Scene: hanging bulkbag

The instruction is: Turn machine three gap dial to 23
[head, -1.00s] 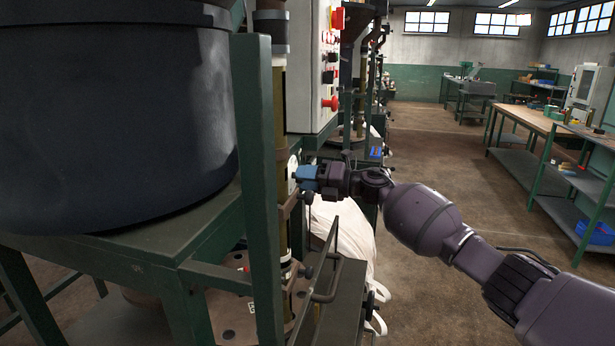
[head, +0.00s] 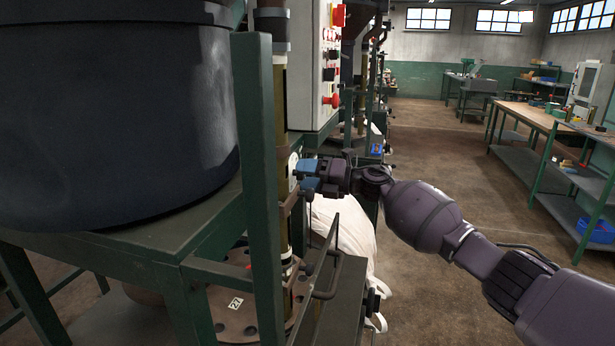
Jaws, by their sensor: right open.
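A small white round dial (head: 293,163) faces right on the side of the machine, on the upright column behind the green post. It is mostly hidden, and I cannot read a number on it. My right gripper (head: 302,174) is open, its blue fingers pointing left right at the dial. I cannot tell whether they touch it. My left gripper is not in view.
A large dark drum (head: 115,120) and a green frame post (head: 259,180) fill the left. A round drilled plate (head: 232,327) below bears a white number tag. A control box (head: 311,70) stands above my gripper. The aisle floor (head: 440,150) at right is clear.

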